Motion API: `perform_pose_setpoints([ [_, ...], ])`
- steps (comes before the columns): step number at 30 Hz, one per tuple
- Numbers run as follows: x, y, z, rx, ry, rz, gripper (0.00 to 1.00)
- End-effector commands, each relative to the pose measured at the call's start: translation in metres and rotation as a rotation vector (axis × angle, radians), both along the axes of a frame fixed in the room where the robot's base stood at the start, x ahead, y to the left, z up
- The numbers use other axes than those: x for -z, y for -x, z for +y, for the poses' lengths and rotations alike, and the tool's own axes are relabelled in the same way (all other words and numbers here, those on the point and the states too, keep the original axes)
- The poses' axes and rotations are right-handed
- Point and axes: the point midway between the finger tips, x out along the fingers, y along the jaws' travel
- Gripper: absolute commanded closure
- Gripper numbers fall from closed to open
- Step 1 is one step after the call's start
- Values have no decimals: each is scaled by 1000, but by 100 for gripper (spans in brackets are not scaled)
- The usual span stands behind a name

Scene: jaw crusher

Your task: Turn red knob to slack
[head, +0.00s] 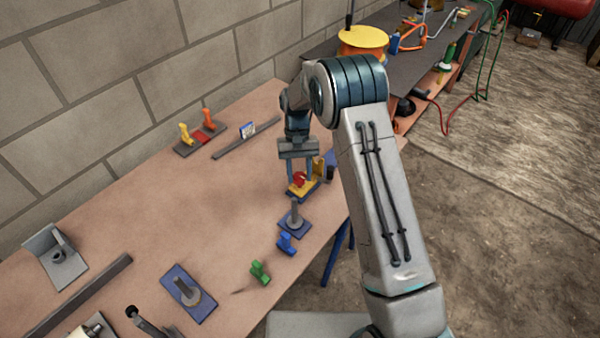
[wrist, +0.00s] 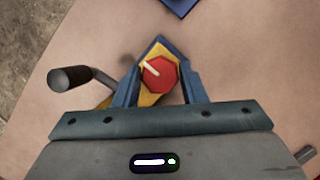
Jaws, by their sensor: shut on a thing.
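The red knob (wrist: 159,75) is octagonal with a pale pointer line on its face. It sits on a yellow body over a blue base (wrist: 157,45). In the wrist view my gripper (wrist: 160,80) has one finger on each side of the knob, shut on it. The pointer line runs from near the knob's middle toward its upper left. In the head view the red knob (head: 299,179) shows small below my gripper (head: 298,174), on the yellow and blue unit on the table. Any slack marking is too small to see or hidden.
A dark crank-like handle (wrist: 70,78) stands close to the left of the knob in the wrist view. A blue-based grey post (head: 295,222) and blue (head: 286,243) and green (head: 260,272) pieces stand nearer on the table (head: 150,215). A brick wall borders it.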

Motion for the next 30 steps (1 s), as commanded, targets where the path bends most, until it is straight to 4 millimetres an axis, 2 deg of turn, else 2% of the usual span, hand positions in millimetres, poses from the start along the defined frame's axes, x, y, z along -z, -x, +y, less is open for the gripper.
perform_pose_setpoints([
  [12,0,0,0,-8,1,2,85],
  [13,0,0,0,-8,1,2,54],
  [15,0,0,0,-8,0,1,41],
  [25,-3,-1,0,-6,-1,-1,41],
  [30,-23,-10,2,-6,-1,-4,41],
])
